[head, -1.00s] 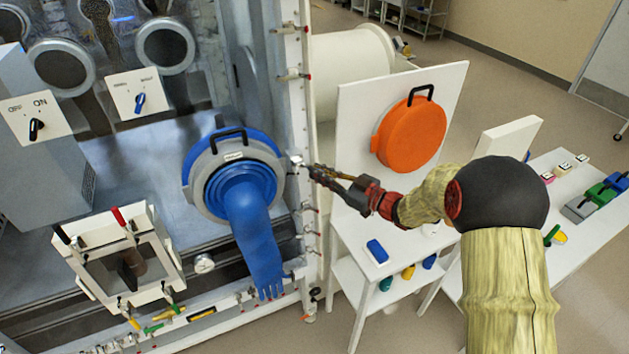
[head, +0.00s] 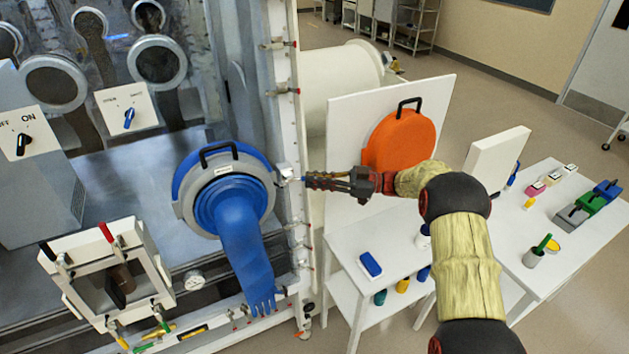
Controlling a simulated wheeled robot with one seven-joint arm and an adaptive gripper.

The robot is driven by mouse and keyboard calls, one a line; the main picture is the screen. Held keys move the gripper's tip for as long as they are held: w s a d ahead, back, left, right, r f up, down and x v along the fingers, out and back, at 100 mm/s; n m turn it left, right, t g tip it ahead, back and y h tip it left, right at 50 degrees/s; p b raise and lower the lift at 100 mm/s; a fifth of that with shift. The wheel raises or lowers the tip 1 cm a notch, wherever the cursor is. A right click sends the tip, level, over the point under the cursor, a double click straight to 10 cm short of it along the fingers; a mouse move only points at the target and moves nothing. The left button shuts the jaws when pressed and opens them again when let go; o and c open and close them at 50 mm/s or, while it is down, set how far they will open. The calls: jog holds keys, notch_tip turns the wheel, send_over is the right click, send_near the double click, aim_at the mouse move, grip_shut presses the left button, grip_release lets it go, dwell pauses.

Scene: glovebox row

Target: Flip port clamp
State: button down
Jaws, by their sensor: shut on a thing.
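The port is a grey ring (head: 182,208) with a blue rim, a black handle on top and a blue glove (head: 240,240) hanging from it. At the ring's right edge is the small pale port clamp (head: 284,173). My gripper (head: 302,180) comes in from the right, level with the clamp, and its fingertips are at it. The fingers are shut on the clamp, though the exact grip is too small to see.
An orange round cover (head: 398,140) hangs on a white panel right of the glovebox. A white stand (head: 395,250) holds a blue block (head: 370,264). A small framed door (head: 60,243) is at lower left. A white post (head: 296,100) with fittings stands close to my gripper.

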dwell(0.4)
jog(key=c, duration=2.1)
grip_release()
jog(key=shift+c, duration=0.2)
jog(key=shift+d, duration=0.1)
jog(key=d, duration=1.1)
jog(key=shift+s+d+f, duration=0.35)
jog(key=shift+s+d, duration=0.05)
jog(key=shift+s, duration=0.05)
jog(key=shift+c, duration=0.5)
